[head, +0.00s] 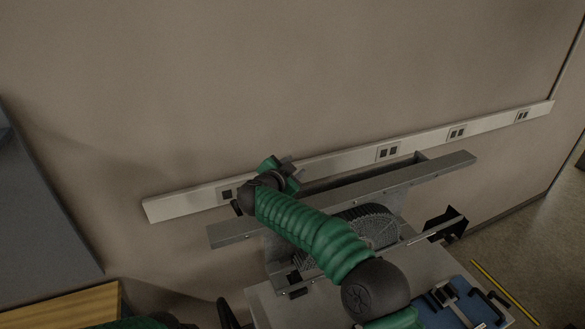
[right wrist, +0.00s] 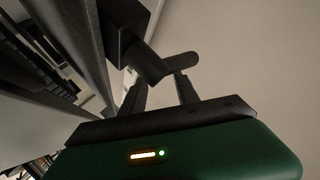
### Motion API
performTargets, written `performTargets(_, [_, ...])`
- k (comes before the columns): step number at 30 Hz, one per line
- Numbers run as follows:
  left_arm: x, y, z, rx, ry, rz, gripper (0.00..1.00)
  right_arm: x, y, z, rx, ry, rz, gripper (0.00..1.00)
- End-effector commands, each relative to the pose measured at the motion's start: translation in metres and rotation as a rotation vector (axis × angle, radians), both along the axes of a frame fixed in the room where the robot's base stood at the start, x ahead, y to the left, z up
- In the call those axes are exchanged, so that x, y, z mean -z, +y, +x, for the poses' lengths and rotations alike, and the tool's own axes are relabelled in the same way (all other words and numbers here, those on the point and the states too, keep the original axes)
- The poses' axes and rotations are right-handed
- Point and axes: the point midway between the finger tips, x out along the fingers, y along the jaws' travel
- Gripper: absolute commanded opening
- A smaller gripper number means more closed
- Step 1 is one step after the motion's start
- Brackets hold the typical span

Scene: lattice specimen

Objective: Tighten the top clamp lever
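The top clamp lever (right wrist: 181,63) is a dark bar with a rounded end, joined to a thick dark stem (right wrist: 146,61) in the right wrist view. My right gripper (right wrist: 159,88) is open, with its two fingers apart. The stem's end and the lever lie near the fingertips; I cannot tell whether they touch. In the head view my right gripper (head: 291,172) is at the left part of the grey upper beam (head: 428,172). The lever cannot be made out there, with my arm in front. My left gripper is not in view; only part of that arm shows at the bottom.
A dark grey lattice specimen (head: 375,228) stands within the frame below the beams, partly behind my right arm. A blue tray (head: 447,315) with tools lies at the lower right. A white outlet rail (head: 420,143) runs along the wall behind. A wooden surface (head: 70,305) is at lower left.

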Motion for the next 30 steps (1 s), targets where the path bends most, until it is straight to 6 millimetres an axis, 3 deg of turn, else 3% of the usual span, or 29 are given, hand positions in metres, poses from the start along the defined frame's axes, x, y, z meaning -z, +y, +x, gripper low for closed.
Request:
performTargets(5, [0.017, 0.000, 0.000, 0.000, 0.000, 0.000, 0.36, -0.005, 0.010, -0.022, -0.004, -0.003, -0.001, 0.37])
performTargets(18, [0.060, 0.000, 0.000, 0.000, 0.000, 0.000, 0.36, -0.044, 0.048, -0.128, -0.003, -0.002, 0.002, 0.37])
performTargets(23, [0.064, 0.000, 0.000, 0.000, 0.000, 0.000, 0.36, -0.051, 0.053, -0.143, 0.000, 0.001, 0.003, 0.37])
performTargets(30, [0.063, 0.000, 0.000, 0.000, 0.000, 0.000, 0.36, -0.053, 0.056, -0.146, 0.000, 0.002, 0.001, 0.37])
